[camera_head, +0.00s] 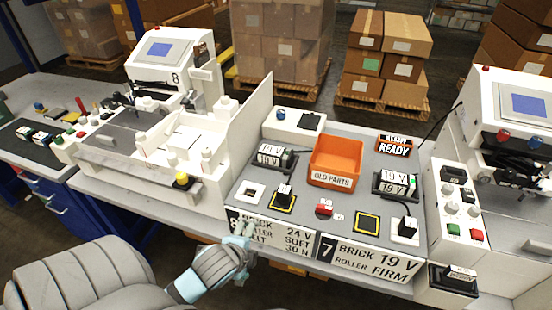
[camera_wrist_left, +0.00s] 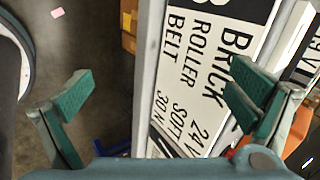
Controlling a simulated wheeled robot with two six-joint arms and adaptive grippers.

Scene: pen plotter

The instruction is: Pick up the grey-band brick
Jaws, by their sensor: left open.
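Two dark bricks with white 19 V labels sit on the grey bench top in the head view: a left brick (camera_head: 271,156) and a right brick (camera_head: 394,186), on either side of the orange tray. I cannot make out a grey band on either. My left gripper (camera_head: 244,236) is open and empty at the bench's front edge, in front of the white sign and well short of both bricks. In the left wrist view its two fingers (camera_wrist_left: 160,95) are spread apart over the floor and the sign. My right gripper is not in view.
The orange OLD PARTS tray (camera_head: 334,178) stands mid-bench. The front signs (camera_head: 275,238) read brick 24 V and brick 19 V. A black block (camera_head: 285,193) sits on a yellow-edged pad; another such pad (camera_head: 367,223) looks empty. White machines stand left (camera_head: 175,70) and right (camera_head: 515,110).

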